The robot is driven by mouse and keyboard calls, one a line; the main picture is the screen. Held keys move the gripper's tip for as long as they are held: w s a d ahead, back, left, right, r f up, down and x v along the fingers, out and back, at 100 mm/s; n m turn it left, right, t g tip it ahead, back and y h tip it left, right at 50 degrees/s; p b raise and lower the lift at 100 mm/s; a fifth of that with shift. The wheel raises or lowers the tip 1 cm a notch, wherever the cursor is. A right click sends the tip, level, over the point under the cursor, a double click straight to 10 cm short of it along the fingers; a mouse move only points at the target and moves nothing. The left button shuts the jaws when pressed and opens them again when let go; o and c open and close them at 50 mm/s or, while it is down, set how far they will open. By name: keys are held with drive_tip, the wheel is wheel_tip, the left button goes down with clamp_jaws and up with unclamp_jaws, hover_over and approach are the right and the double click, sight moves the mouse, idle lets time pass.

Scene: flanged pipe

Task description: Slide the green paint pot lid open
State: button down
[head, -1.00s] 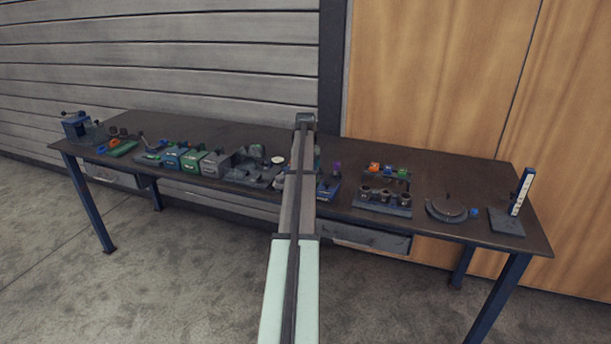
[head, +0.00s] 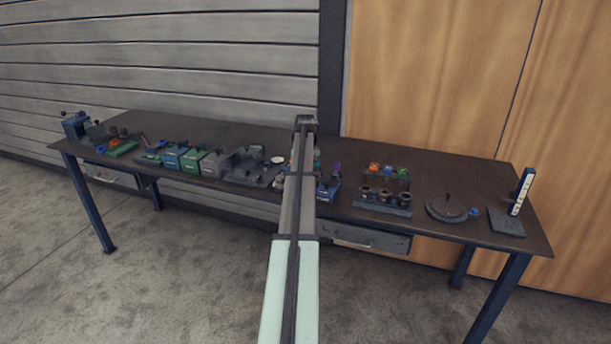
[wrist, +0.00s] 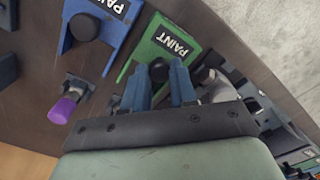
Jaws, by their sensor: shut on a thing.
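The green paint pot (wrist: 176,41) shows in the wrist view, with a white-on-black PAINT label and a round black knob (wrist: 158,68). My gripper (wrist: 158,72) has its two blue fingers on either side of this knob and is shut on it. The fingers hide part of the knob and the near part of the pot, so I cannot tell how far the lid is open. In the head view my arm covers the green pot.
A blue paint pot (wrist: 116,38) with its own black knob stands just left of the green one. A purple-capped part (wrist: 64,109) lies at lower left. Grey fixtures crowd the right side. In the head view, the bench (head: 440,180) holds several other fixtures.

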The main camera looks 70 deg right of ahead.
idle(0.3)
drive_tip(key=d, duration=0.5)
drive_tip(key=shift+d, duration=0.15)
drive_tip(key=c, duration=0.9)
unclamp_jaws()
wheel_tip(320, 180, up, 14)
drive_tip(key=shift+a+f, duration=0.1)
drive_tip(key=shift+a, duration=0.1)
drive_tip(key=s+a, duration=0.5)
drive_tip(key=a, duration=1)
drive_tip(key=shift+s, duration=0.2)
